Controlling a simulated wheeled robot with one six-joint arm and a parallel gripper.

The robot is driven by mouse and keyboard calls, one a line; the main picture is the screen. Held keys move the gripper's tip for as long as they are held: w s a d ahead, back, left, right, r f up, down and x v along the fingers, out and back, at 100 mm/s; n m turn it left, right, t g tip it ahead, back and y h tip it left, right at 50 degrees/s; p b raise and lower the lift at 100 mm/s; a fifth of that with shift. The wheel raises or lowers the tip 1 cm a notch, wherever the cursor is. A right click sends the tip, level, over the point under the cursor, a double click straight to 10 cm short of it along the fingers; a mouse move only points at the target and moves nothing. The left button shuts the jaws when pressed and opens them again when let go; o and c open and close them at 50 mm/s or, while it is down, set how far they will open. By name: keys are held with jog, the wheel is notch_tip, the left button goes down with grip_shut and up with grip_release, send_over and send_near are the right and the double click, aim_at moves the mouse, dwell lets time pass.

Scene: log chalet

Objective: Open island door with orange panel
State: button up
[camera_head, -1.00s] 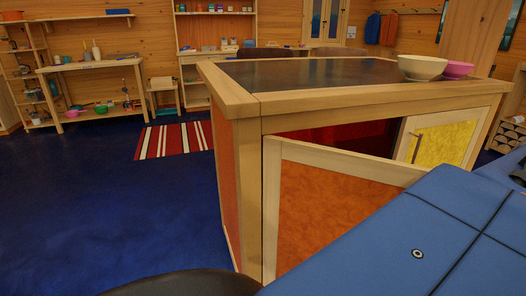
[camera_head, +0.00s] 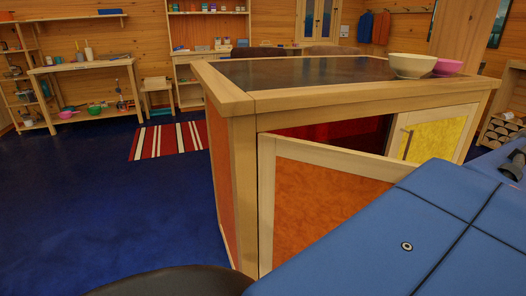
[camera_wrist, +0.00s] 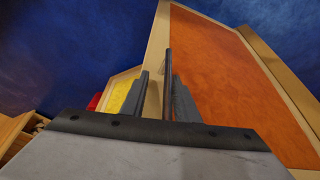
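The island (camera_head: 234,103) has a door with an orange panel (camera_head: 315,205) in a pale wood frame. The door stands ajar, swung out from the island front, with a dark red interior (camera_head: 335,133) showing behind it. In the wrist view the orange panel (camera_wrist: 225,75) fills the right side. A dark bar handle (camera_wrist: 168,70) stands on the door's frame. My gripper (camera_wrist: 162,90) has its fingers apart, with the handle between them and nearer the right finger. Contact is unclear. My gripper is not visible in the head view.
A yellow-panelled door (camera_head: 436,140) is on the island's right part. A cream bowl (camera_head: 413,66) and a pink bowl (camera_head: 447,67) stand on the island top. A striped rug (camera_head: 168,140) lies on open blue floor at left. My blue body part covers the lower right.

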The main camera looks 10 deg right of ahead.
jog(key=v, duration=1.7)
jog(key=shift+r, duration=0.2)
